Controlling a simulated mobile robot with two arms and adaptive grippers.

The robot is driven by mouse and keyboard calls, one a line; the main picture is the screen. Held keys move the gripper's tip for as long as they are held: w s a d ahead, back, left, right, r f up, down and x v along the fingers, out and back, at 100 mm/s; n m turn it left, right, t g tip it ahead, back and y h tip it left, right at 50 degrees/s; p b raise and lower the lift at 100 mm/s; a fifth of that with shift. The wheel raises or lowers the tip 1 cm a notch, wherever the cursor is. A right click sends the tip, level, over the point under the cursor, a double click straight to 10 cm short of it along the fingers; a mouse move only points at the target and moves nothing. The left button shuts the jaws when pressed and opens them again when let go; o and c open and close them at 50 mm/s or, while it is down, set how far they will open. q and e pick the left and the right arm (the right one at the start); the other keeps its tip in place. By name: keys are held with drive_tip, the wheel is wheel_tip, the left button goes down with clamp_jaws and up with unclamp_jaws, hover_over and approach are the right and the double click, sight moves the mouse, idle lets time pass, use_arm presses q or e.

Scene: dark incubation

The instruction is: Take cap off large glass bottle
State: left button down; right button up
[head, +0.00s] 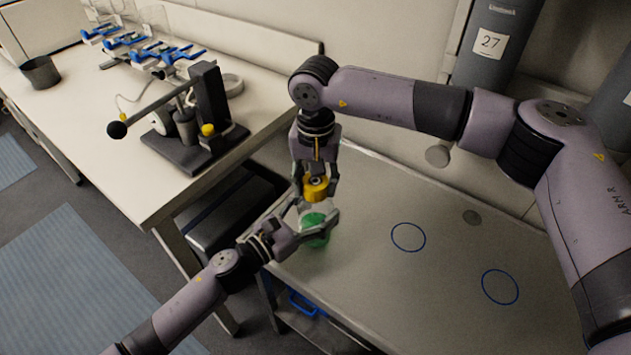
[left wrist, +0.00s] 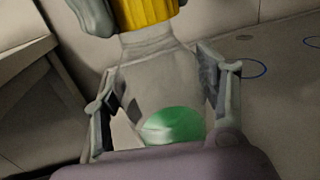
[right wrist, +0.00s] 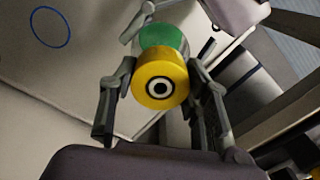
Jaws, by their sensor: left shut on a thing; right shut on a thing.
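The large glass bottle (head: 314,214) is clear, with green content (head: 317,232) low inside. It stands upright near the left edge of the grey bench. My left gripper (head: 318,222) is shut around the bottle's body; its fingers press both sides in the left wrist view, where the glass (left wrist: 155,75) is seen up close. The yellow cap (head: 317,188) is at the top of the bottle's neck, and I see no clear gap there in the left wrist view (left wrist: 148,14). My right gripper (head: 316,190) comes from above and is shut on the cap. In the right wrist view the cap's top (right wrist: 159,87) has a black-and-white ring mark.
The grey bench (head: 440,280) has two blue circles (head: 408,237) to the right, with clear surface around them. A white table (head: 100,140) at the left holds a black lever device (head: 205,115), a grey pot (head: 40,73) and blue racks. A grey cylinder marked 27 (head: 490,45) stands behind.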

drive_tip(key=n, duration=0.4)
drive_tip(key=shift+r, duration=0.25)
idle(0.4)
drive_tip(key=shift+r, duration=0.85)
drive_tip(key=shift+r, duration=2.05)
use_arm(q)
drive_tip(key=shift+c, duration=1.3)
unclamp_jaws()
